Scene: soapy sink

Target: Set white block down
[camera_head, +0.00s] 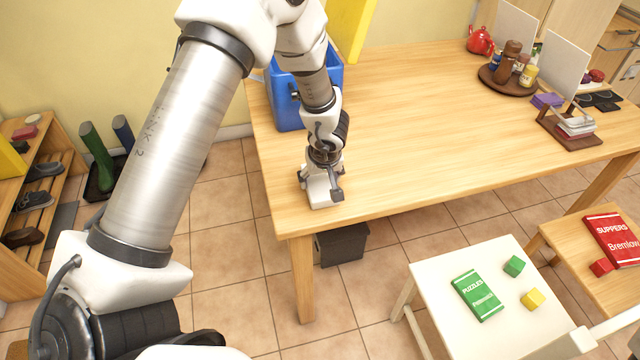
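The white block (321,198) is at the front left corner of the wooden table (440,120), close to the front edge. It appears to rest on the tabletop or be just above it; I cannot tell which. My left gripper (321,187) points down over it, with dark fingers on both sides of the block, and looks shut on it. The gripper and wrist hide the block's upper part. My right gripper is not in view.
A blue crate (289,108) stands behind my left wrist at the table's left end. A round brown tray (490,78) with jars, a red teapot (480,41) and a wooden holder (569,138) are at the far right. The middle of the table is clear.

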